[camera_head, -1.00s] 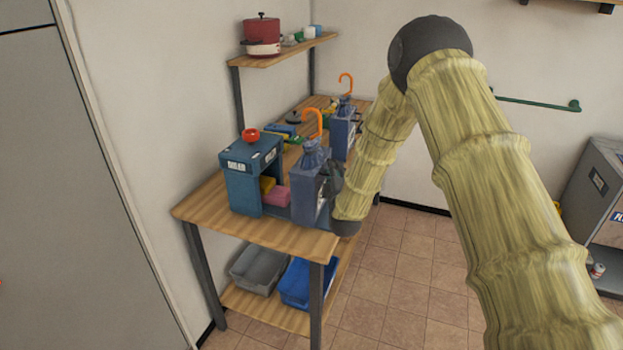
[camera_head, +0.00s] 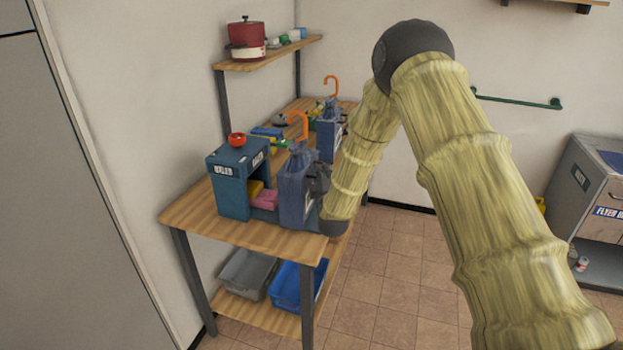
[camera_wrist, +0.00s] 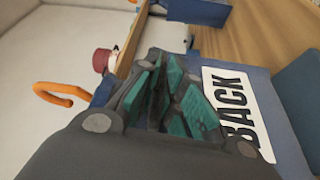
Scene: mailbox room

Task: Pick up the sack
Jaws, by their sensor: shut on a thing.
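The sack (camera_head: 293,188) is blue, with a gathered top, and stands upright near the front end of the wooden table (camera_head: 195,215) in the head view. In the wrist view, a blue surface with a white label reading "ACK" after an unclear first letter (camera_wrist: 235,110) lies beside my fingers. My gripper (camera_head: 319,180) is at the right side of the sack, shut on it; its green-padded fingers show in the wrist view (camera_wrist: 170,95). The exact contact and the sack's base are partly hidden.
A second blue sack (camera_head: 327,138) stands behind. Grey (camera_head: 245,275) and blue (camera_head: 290,290) bins sit on the lower shelf.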

